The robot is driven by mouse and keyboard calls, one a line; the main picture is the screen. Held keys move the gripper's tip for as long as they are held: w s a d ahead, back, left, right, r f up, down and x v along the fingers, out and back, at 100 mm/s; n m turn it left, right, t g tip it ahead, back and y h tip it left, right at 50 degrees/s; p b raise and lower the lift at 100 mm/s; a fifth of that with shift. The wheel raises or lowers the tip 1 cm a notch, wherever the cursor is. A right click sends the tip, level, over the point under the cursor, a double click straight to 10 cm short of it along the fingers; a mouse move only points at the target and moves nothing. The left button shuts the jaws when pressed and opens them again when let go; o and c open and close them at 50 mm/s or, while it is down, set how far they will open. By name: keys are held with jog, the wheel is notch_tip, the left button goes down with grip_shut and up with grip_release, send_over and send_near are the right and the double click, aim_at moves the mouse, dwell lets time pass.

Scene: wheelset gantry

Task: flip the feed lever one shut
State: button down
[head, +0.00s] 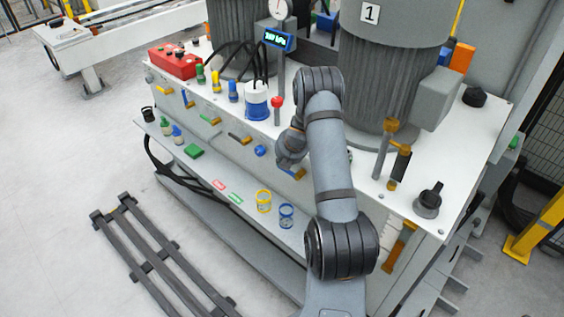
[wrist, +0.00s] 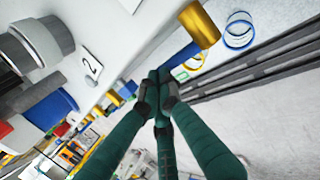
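Several levers with coloured handles run along the front face of the white bench in the head view, including a green one (head: 210,119) and an orange one (head: 240,139). I cannot tell which is feed lever one. In the wrist view, a blue bar (wrist: 182,60) with a gold cylinder (wrist: 200,24) lies just beyond my fingertips. My gripper (wrist: 159,84) has its green fingers drawn together, with the tips at the near end of the blue bar. Whether they touch or hold it is unclear. In the head view my arm hides most of the gripper.
A lower shelf holds a yellow ring holder (head: 264,201) and a blue ring holder (head: 287,215). A red-knobbed stick (head: 277,108) and a white-blue pot (head: 257,102) stand above the front face.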

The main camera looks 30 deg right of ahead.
notch_tip(320, 180, up, 14)
jog(key=a+p, duration=0.2)
jog(key=p, duration=0.7)
jog(key=shift+s+a+f, duration=0.15)
jog(key=shift+s+a, duration=0.2)
jog(key=shift+f, duration=0.1)
jog(key=d+f+b, duration=0.1)
jog(key=f+b, duration=0.2)
jog(key=f, duration=0.1)
jog(key=f+b, duration=0.3)
jog(key=f, duration=0.2)
jog(key=d+f+b, duration=0.1)
jog(key=f+b, duration=0.2)
jog(key=f, duration=0.1)
jog(key=shift+w+d+f, duration=0.35)
jog(key=shift+r, duration=0.15)
